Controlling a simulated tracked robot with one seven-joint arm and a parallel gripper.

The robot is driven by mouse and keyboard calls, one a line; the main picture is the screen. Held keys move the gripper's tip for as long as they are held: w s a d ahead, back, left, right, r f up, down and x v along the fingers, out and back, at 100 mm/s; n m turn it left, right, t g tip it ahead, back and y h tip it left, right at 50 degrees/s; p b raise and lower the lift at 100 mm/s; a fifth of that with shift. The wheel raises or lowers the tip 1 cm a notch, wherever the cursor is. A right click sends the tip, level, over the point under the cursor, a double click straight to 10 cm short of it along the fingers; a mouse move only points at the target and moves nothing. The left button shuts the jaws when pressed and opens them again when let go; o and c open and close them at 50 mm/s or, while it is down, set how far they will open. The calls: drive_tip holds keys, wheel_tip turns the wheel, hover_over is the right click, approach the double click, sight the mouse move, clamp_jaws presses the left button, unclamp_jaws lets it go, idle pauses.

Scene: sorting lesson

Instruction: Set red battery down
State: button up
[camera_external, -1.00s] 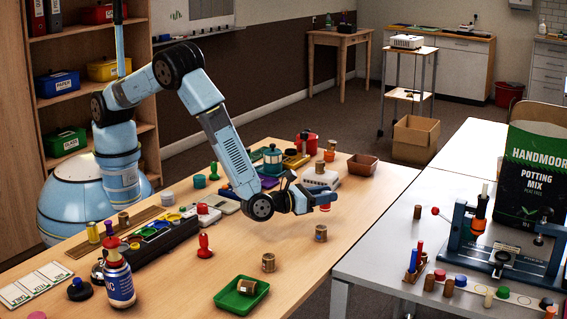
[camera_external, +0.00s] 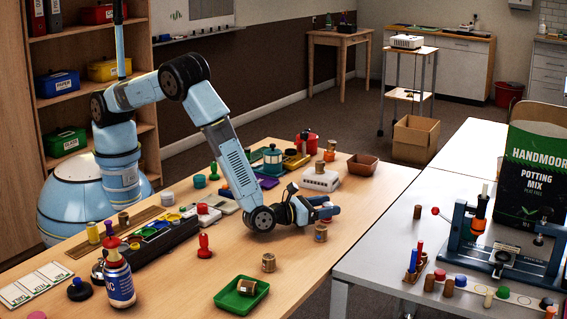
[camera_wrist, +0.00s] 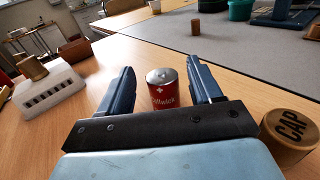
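The red battery (camera_wrist: 163,94), a short red cylinder with a silver top and white lettering, shows upright between my fingers in the camera_wrist view. Its lower end is hidden by my gripper. My gripper (camera_wrist: 160,82) is open, with a finger on each side of the battery and a visible gap on both sides. In the camera_external view my gripper (camera_external: 326,209) is low over the wooden table (camera_external: 350,255). I cannot make out the battery clearly there.
A white slotted block (camera_wrist: 48,92) is at left. A grey-topped table (camera_external: 400,240) lies beyond. Bare wood surrounds the battery.

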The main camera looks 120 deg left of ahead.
drive_tip(key=shift+d, duration=0.1)
drive_tip(key=v, duration=1.1)
drive_tip(key=shift+s+d+r, duration=0.1)
drive_tip(key=shift+s+d, duration=0.1)
drive_tip(key=s+a+r+n+g+h, duration=0.1)
drive_tip(key=s+a+r+n+g, duration=0.2)
drive_tip(key=s+r+n, duration=0.35)
drive_tip(key=s+a+r+n+g+h, duration=0.2)
drive_tip(key=s+a+r+n+g, duration=0.15)
drive_tip(key=s+r, duration=0.55)
drive_tip(key=s+a+r+n+g+h, duration=0.1)
drive_tip(key=s+a+r+n+g, duration=0.3)
drive_tip(key=r, duration=0.7)
drive_tip(key=s+d+r+n+t+h, duration=0.1)
drive_tip(key=s+d+r+n+h, duration=0.2)
drive_tip(key=s, duration=0.7)
drive_tip(key=s+d+r+n+t+h, duration=0.2)
drive_tip(key=s+d+r+n+h, duration=0.2)
drive_tip(key=s, duration=0.6)
drive_tip(key=s+d+r+n+t+h, duration=0.2)
drive_tip(key=s+d+r+n+h, duration=0.1)
drive_tip(key=s, duration=0.8)
drive_tip(key=shift+d+r+n+h, duration=0.3)
drive_tip(key=shift+d+r+n, duration=0.5)
drive_tip(key=shift+r, duration=0.5)
drive_tip(key=shift+d+t, duration=0.1)
drive_tip(key=shift+t, duration=0.15)
